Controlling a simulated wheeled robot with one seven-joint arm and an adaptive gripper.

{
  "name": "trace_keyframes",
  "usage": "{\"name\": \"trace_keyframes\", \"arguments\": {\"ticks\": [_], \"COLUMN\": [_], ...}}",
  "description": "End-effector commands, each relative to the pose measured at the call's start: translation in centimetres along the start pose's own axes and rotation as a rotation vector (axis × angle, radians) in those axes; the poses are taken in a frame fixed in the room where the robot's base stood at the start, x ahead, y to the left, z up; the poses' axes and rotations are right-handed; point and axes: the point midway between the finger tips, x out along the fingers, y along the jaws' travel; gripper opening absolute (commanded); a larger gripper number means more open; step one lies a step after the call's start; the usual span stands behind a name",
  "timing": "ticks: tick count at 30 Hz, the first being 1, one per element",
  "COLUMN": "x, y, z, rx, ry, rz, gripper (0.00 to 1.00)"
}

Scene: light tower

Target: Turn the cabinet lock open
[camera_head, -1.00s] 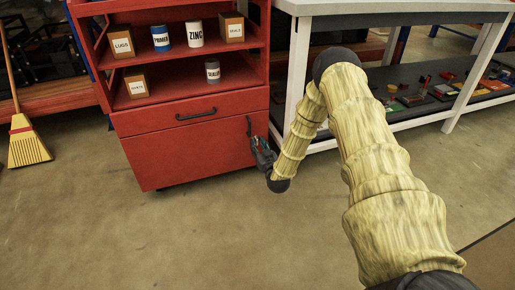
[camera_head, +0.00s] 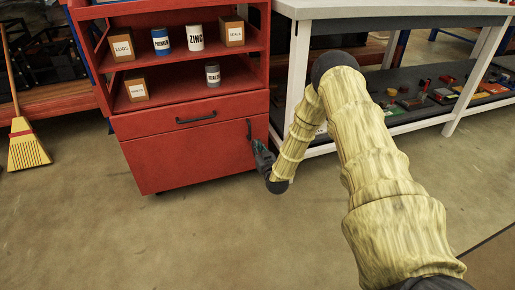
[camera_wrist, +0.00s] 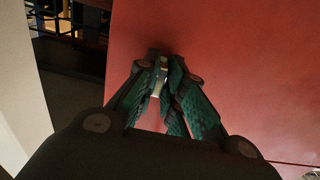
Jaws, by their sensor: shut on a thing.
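The red cabinet (camera_head: 190,155) stands on the floor with a drawer above a lower door. In the wrist view, the red door face (camera_wrist: 240,70) fills the right side. My gripper's green-padded fingers (camera_wrist: 162,78) are closed together there around a small pale metal piece (camera_wrist: 159,76), which looks like the lock's key or knob. The fingers hide most of it, so its turn angle cannot be told.
Open shelves above hold boxes and cans, including a zinc can (camera_head: 195,38). A white-framed workbench (camera_head: 400,10) stands close on the right, its leg near my arm. A broom (camera_head: 24,140) leans at the left. The floor in front is clear.

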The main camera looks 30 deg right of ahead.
Motion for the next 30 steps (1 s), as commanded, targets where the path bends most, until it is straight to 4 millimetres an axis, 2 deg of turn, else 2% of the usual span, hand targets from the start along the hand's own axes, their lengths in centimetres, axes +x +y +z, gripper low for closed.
{"name": "trace_keyframes", "arguments": {"ticks": [11,30], "x": [0.01,-0.04], "y": [-0.13,-0.11], "z": [-0.55,-0.36], "rx": [-0.206,-0.809], "ry": [-0.001,0.001], "rz": [-0.004,-0.005], "gripper": [0.00,0.00]}}
